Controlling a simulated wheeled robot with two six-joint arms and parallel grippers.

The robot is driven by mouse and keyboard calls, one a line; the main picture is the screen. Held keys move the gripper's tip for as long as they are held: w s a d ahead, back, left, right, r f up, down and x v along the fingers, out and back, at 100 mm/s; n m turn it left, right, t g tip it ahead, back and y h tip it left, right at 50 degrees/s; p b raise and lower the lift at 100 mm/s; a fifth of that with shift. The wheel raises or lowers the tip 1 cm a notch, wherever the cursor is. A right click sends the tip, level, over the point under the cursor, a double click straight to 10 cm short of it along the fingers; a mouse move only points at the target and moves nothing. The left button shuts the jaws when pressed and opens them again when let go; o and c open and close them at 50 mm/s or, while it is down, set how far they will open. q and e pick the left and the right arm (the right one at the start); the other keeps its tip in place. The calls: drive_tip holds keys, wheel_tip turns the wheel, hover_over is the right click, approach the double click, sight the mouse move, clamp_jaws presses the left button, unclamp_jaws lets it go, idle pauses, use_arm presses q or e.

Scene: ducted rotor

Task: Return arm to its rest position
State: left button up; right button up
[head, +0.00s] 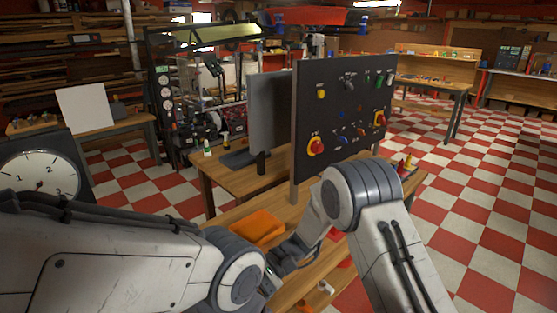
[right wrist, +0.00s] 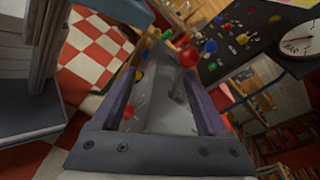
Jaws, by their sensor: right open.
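The task's own object is my arm. My right arm bends at a joint in front of the black panel (head: 343,92) in the head view, and its lower part runs down and left above the bench. My right gripper (right wrist: 162,78) shows in the right wrist view with its two fingers spread apart and nothing clearly held between them. Its fingertips are not clear in the head view. My left arm comes in from the left and ends in a rounded joint low in the middle. I cannot make out its gripper.
The panel carries red, yellow, blue and green knobs and stands on a wooden bench (head: 222,178). An orange tray (head: 257,227) lies on the bench close to both arms. A large dial (head: 40,177) stands at left. Checkered floor (head: 480,210) at right is open.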

drive_tip(key=d+f+n+t+h, duration=0.15)
drive_tip(key=d+t+h, duration=1.15)
drive_tip(key=d, duration=1.9)
drive_tip(key=s+a+r+n+g+y, duration=0.1)
drive_tip(key=s+a+r+n, duration=0.2)
drive_tip(key=s+a, duration=0.3)
drive_tip(key=s+a+r+n+g+y, duration=0.1)
drive_tip(key=s+a+r+n, duration=0.2)
drive_tip(key=s+a+n, duration=0.2)
drive_tip(key=s+a, duration=0.2)
drive_tip(key=a, duration=0.1)
drive_tip(key=shift+a+r+p, duration=0.25)
drive_tip(key=shift+r+p, duration=0.05)
drive_tip(key=shift+r, duration=0.1)
